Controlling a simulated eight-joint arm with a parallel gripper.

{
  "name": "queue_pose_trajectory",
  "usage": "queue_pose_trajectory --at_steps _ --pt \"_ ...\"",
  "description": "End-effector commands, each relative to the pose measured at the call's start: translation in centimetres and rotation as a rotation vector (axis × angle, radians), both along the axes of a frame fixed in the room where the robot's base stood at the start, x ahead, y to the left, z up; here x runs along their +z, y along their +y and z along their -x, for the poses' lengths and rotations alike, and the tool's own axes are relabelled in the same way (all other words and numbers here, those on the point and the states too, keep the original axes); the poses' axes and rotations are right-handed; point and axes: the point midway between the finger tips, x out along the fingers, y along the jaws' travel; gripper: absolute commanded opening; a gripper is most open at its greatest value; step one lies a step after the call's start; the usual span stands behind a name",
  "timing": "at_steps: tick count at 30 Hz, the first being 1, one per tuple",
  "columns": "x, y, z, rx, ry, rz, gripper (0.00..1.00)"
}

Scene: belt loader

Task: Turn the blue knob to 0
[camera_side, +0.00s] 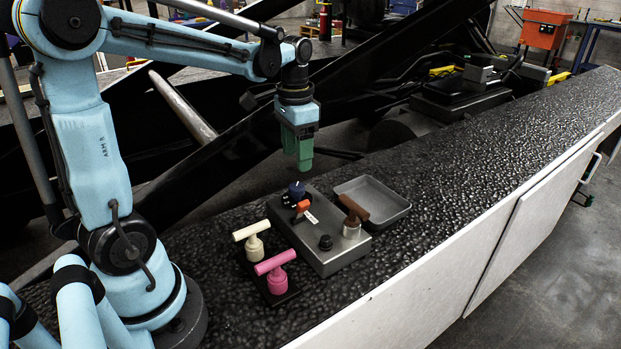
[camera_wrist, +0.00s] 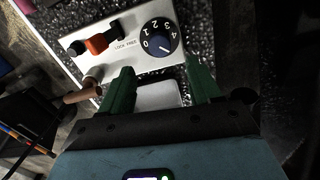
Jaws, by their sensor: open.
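The blue knob (camera_side: 297,190) sits at the back corner of a grey control box (camera_side: 330,256). In the wrist view the blue knob (camera_wrist: 158,43) is on a dark dial marked 0 to 4. A white line on the knob seems to point away from the 0, but its exact reading is unclear. My gripper (camera_side: 305,165) hangs above the box, pointing down, clear of the knob. In the wrist view my gripper (camera_wrist: 161,78) has its green fingers apart with nothing held, and the knob lies beyond the fingertips.
An orange lever (camera_wrist: 97,44) by a "LOCK FREE" label is beside the knob. A brown-handled piece (camera_side: 354,209) stands at the box's right. An empty grey tray (camera_side: 398,211) is behind it. Cream (camera_side: 252,240) and pink (camera_side: 277,270) handled pieces stand at the left.

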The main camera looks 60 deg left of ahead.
Motion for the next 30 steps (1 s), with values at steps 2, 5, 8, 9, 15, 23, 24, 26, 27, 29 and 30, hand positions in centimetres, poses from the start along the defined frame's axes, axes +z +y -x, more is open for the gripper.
queue_pose_trajectory --at_steps 2,5,8,9,15,23,24,26,27,29,30 --pt "-1.3 0.0 0.0 0.0 0.0 0.0 0.63" --pt "-2.8 0.0 0.0 0.0 -0.001 0.0 0.63" --pt "-4.2 0.0 0.0 0.0 -0.001 0.0 0.63" --pt "-4.7 0.0 0.0 0.0 -0.001 0.0 0.63" --pt "-6.8 0.0 0.0 0.0 -0.001 0.0 0.63" --pt "-7.7 0.0 0.0 0.0 -0.001 0.0 0.63" --pt "-7.7 0.0 0.0 0.0 -0.001 0.0 0.63" --pt "-7.7 0.0 0.0 0.0 -0.001 0.0 0.63" --pt "-7.7 0.0 0.0 0.0 -0.001 0.0 0.63" --pt "-7.7 0.0 0.0 0.0 -0.001 0.0 0.63" --pt "-7.7 0.0 0.0 0.0 -0.001 0.0 0.58"
